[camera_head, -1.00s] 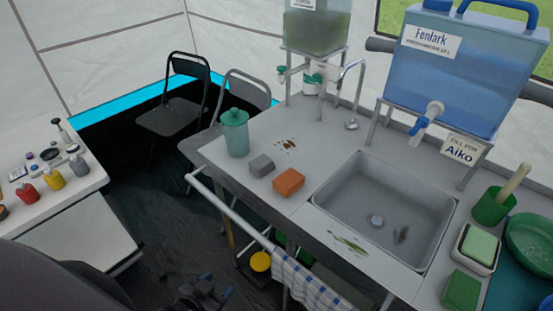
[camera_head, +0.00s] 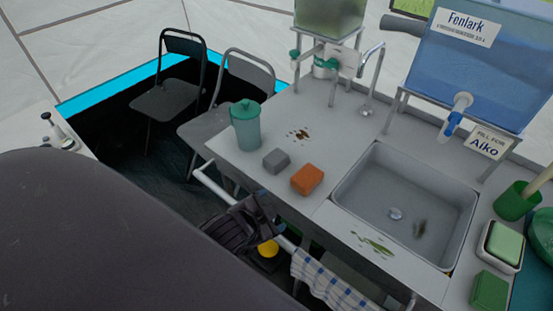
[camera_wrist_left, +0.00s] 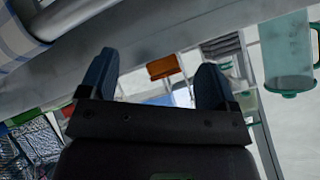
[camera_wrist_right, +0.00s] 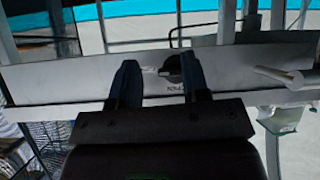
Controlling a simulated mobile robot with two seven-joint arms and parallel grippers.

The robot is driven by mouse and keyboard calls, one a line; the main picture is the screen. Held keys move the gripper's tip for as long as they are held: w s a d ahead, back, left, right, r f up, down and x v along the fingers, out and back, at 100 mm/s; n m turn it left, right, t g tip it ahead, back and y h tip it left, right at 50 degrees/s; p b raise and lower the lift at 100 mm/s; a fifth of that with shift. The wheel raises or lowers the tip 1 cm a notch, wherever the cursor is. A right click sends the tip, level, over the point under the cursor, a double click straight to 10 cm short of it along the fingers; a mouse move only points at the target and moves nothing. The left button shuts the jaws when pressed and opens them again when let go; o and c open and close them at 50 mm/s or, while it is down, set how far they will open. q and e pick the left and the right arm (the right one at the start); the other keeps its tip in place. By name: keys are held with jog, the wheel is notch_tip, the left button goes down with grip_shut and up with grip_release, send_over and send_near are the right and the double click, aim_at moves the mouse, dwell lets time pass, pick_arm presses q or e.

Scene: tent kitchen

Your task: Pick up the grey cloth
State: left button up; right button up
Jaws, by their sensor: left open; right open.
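The grey cloth (camera_head: 276,161) is a small folded block on the counter, between the teal lidded jug (camera_head: 245,126) and an orange block (camera_head: 307,179). My left gripper (camera_head: 258,214) is in front of the counter by the white rail, apart from the cloth.
A white rail (camera_head: 228,194) with a checked towel (camera_head: 328,281) runs along the counter front. The sink (camera_head: 405,205) is to the right of the orange block. Two chairs stand at the back left. The counter around the cloth is largely clear, with a brown stain behind it.

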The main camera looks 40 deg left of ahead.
pick_arm(q)
jog(key=w+d+r+m+t, duration=0.1)
jog(key=w+r+m, duration=0.1)
jog(key=w+d+r+m+t+h, duration=0.1)
jog(key=w+d+r+m, duration=0.1)
jog(key=m, duration=0.1)
jog(key=w+d+r+m+t+h, duration=0.1)
jog(key=w+d+r+m, duration=0.1)
jog(key=shift+w+d+r+t, duration=0.1)
jog(key=shift+w+r+t, duration=0.05)
jog(key=shift+t, duration=0.25)
jog(key=w+d+r+m+h, duration=0.3)
jog(key=d+r+m+h, duration=0.7)
jog(key=m, duration=0.9)
jog(key=n+g+y+p, duration=0.1)
jog(key=n+g+y, duration=1.25)
jog(key=n, duration=1.75)
send_near(275, 157)
jog(key=shift+w+a+g+h, duration=0.2)
jog(key=shift+a+g+h, duration=0.35)
jog(key=shift+a+h, duration=0.35)
notch_tip(275, 157, down, 6)
jog(key=shift+r, duration=0.25)
jog(key=shift+w+d+f, duration=0.1)
jog(key=shift+w+f, duration=0.05)
jog(key=shift+f, duration=1.15)
jog(key=shift+w+d+f, duration=0.1)
jog(key=shift+w+f, duration=0.05)
jog(key=shift+f, duration=1.1)
